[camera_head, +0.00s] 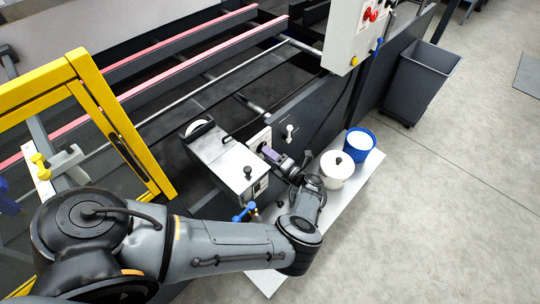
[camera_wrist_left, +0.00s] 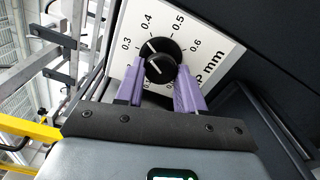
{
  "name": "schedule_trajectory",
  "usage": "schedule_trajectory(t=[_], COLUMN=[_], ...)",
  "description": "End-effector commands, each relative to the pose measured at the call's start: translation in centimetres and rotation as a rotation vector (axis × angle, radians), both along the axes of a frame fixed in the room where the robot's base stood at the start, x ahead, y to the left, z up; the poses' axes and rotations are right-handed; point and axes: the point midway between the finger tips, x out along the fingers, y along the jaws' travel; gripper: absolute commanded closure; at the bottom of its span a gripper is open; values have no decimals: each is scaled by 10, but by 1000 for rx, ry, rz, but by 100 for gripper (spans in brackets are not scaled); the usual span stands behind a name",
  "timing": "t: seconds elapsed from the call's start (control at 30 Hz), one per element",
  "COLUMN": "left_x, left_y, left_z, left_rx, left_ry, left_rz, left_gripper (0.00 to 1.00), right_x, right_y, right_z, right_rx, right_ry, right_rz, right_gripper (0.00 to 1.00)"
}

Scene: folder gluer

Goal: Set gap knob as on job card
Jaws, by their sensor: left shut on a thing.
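The black gap knob (camera_wrist_left: 160,50) sits on a white dial plate (camera_wrist_left: 208,62) marked 0.3 to 0.6 and "mm" in the left wrist view. A white line on the knob points up and left, roughly between 0.3 and 0.4. My left gripper (camera_wrist_left: 160,76) has its purple fingers on both sides of the knob and is shut on it. In the head view my left gripper (camera_head: 270,153) is at the dial plate (camera_head: 259,138), and the knob is hidden there. I cannot make out a readable job card. My right gripper is not in view.
A metal glue unit (camera_head: 222,160) stands left of the gripper. A white lidded pot (camera_head: 336,170) and a blue tub (camera_head: 360,143) stand close on its right. A yellow frame (camera_head: 125,130) is at left, a control box (camera_head: 345,35) above.

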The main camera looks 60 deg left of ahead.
Motion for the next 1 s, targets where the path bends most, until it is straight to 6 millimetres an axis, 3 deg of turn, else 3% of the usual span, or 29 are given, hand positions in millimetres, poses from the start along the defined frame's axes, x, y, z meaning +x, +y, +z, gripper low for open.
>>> schedule_trajectory(t=[0.5, 1.0], left_x=[1, 1], left_y=[0, 0], left_z=[-1, -1], left_rx=[116, 152], left_ry=[-398, -520], left_rz=[0, 0], left_gripper=[92, 92], right_x=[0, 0], right_y=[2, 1], right_z=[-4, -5], right_rx=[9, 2], right_ry=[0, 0], right_rz=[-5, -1], right_gripper=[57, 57])
